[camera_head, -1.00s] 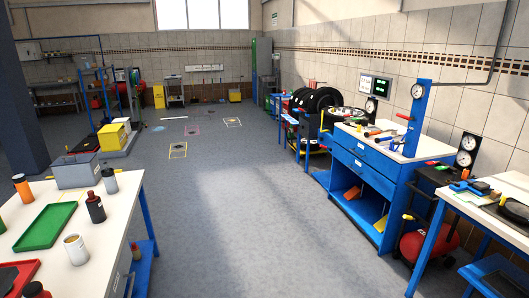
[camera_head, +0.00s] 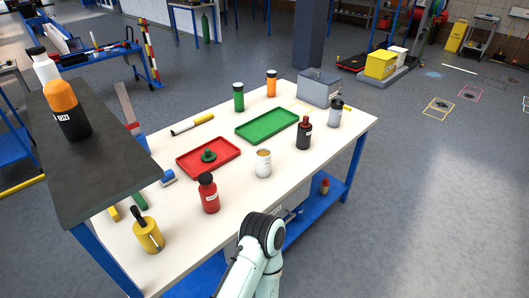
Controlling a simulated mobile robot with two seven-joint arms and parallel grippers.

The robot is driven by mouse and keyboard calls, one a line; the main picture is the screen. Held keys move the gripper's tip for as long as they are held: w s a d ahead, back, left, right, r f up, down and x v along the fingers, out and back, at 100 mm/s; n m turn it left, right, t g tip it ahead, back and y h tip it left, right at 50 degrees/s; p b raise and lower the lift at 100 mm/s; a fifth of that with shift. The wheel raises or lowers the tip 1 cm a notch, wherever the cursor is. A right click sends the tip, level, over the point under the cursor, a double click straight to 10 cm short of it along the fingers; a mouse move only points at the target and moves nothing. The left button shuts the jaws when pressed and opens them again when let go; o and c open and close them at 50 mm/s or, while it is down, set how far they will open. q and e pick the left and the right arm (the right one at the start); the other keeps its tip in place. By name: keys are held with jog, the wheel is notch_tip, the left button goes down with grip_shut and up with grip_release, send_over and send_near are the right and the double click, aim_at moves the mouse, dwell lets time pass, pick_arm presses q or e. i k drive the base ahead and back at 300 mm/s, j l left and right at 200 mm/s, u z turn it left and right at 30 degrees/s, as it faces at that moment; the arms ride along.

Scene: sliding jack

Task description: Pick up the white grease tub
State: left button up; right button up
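The white grease tub (camera_head: 263,165) appears to be the short white can with a label and a yellowish-tan top. It stands upright on the white workbench (camera_head: 225,178), near its front edge, between the red tray and a dark bottle. Nothing touches it. A white and black link of one of my arms rises from the bottom of the view, in front of the bench and below the tub. No gripper fingers show in the view.
A red bottle (camera_head: 208,193) stands left of the tub, a dark bottle (camera_head: 304,133) right of it. Behind are a red tray (camera_head: 226,148) and a green tray (camera_head: 284,119). A grey box (camera_head: 320,88) stands at the far end. A raised dark shelf (camera_head: 85,150) is at left.

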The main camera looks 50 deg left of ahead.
aim_at(263, 154)
jog(key=i+l+u, duration=0.2)
jog(key=i, duration=1.45)
jog(key=i+z, duration=0.2)
jog(key=z, duration=0.2)
jog(key=i+j+z, duration=0.15)
jog(key=z, duration=0.25)
jog(key=i+j+z, duration=0.15)
jog(key=z, duration=5.6)
